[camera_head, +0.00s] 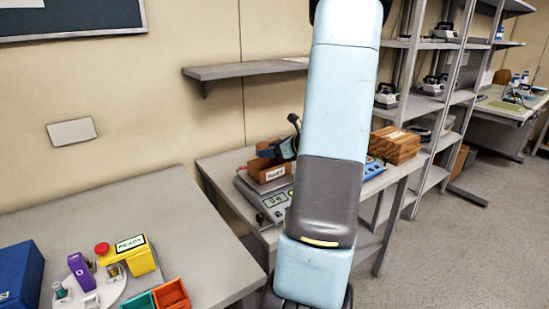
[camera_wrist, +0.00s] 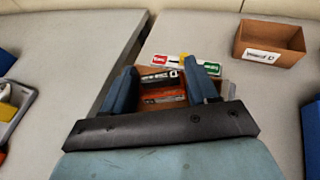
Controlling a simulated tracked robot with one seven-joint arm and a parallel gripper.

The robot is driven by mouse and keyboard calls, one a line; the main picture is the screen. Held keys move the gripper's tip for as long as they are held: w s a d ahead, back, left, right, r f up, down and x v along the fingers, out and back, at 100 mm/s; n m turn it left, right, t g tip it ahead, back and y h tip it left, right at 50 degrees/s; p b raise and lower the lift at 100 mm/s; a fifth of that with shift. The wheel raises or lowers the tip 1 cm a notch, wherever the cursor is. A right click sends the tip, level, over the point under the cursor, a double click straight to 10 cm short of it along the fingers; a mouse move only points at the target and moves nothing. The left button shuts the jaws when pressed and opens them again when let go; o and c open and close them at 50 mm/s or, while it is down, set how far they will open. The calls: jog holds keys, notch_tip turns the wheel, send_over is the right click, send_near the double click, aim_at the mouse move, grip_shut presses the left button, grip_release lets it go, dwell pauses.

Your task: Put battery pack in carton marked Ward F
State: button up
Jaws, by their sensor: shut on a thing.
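The carton with a label that seems to read Ward F (camera_head: 264,172) stands on a grey scale (camera_head: 262,200) on the far table. My gripper (camera_head: 283,148) is at this carton's top, partly hidden behind my arm in the head view. In the wrist view my gripper's two blue fingers (camera_wrist: 160,70) are shut on a dark pack with a pale label (camera_wrist: 160,77), which appears to be the battery pack. Orange shows just below it. Brown carton walls show around the fingers, so the pack is over or inside the carton's opening; its exact depth is unclear.
Another open carton, apparently marked Ward D (camera_wrist: 268,43), stands to the right in the wrist view. The near table holds a yellow READY block (camera_head: 134,254) and orange bin (camera_head: 171,296).

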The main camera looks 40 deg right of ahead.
jog(key=shift+w+f, duration=0.1)
jog(key=shift+f, duration=1.5)
jog(key=shift+f, duration=0.6)
jog(key=o, duration=1.1)
jog(key=shift+a+f, duration=0.1)
